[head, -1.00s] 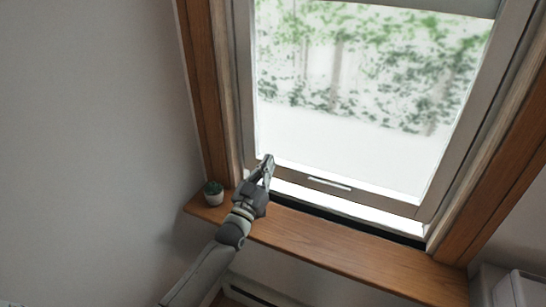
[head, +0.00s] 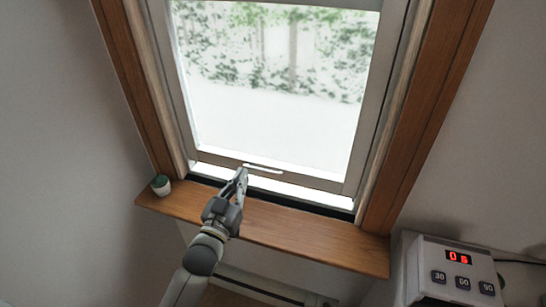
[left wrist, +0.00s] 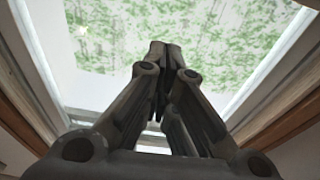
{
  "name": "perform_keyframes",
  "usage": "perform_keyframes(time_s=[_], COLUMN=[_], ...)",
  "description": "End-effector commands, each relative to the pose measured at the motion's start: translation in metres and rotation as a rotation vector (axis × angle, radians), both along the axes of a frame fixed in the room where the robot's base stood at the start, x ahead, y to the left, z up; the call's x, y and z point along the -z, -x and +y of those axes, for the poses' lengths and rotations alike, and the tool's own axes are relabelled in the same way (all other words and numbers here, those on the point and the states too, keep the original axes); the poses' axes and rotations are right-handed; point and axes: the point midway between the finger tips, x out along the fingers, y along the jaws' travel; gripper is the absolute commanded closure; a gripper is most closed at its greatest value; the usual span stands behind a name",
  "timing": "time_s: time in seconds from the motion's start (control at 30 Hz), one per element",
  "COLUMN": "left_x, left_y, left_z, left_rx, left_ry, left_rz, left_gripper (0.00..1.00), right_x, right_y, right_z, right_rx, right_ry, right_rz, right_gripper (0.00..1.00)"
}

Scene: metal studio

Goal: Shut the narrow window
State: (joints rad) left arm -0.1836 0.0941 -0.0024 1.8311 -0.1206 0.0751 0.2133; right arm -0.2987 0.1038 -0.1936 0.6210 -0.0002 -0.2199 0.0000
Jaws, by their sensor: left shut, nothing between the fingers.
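The narrow window (head: 191,120) has a grey frame with a pale lift handle (head: 262,168) on its bottom rail. A bright strip shows between that rail and the sill, so the sash stands raised a little. The frame also shows in the left wrist view (left wrist: 38,75). My left gripper (head: 241,172) is shut and empty, its tips pointing up at the bottom rail just left of the handle. I cannot tell whether they touch it. In the left wrist view the closed fingers (left wrist: 160,48) stand before the glass and hide part of the lower rail. My right gripper is out of view.
A wooden sill (head: 300,228) runs under the window, with a small potted cactus (head: 161,186) at its left end. A grey box with a red display and buttons (head: 458,270) stands at the lower right. The sill is clear right of my arm.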

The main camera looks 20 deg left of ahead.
Motion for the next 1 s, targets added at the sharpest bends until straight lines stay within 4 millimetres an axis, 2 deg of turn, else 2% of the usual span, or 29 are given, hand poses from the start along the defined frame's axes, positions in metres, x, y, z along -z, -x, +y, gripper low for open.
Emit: perform_keyframes(time_s=[0.07,0.13,0.37,0.47,0.57,0.77,0.83,1.0], left_x=[-0.003,-0.003,-0.009,-0.012,-0.014,-0.018,-0.002,0.015], left_y=[0.002,-0.001,-0.031,-0.048,-0.066,-0.098,-0.094,-0.090], left_z=[0.001,0.001,-0.001,-0.002,-0.002,-0.003,-0.003,-0.003], left_rx=[-0.008,-0.011,-0.008,-0.008,-0.007,-0.007,-0.009,-0.007], left_ry=[-0.001,-0.002,-0.001,-0.001,-0.001,-0.001,0.000,-0.002], left_rz=[0.013,0.015,0.012,0.011,0.011,0.013,0.021,0.015], left_gripper=[1.00,1.00,1.00,1.00,1.00,1.00,1.00,1.00], right_x=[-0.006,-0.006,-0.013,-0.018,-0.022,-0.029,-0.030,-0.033], right_y=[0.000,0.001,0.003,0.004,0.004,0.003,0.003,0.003], right_z=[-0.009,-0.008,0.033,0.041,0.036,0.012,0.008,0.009], right_rx=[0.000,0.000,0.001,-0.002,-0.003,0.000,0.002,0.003], right_ry=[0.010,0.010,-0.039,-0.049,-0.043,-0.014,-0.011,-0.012], right_rz=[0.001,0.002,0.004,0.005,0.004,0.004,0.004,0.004], right_gripper=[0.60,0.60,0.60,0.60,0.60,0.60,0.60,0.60])
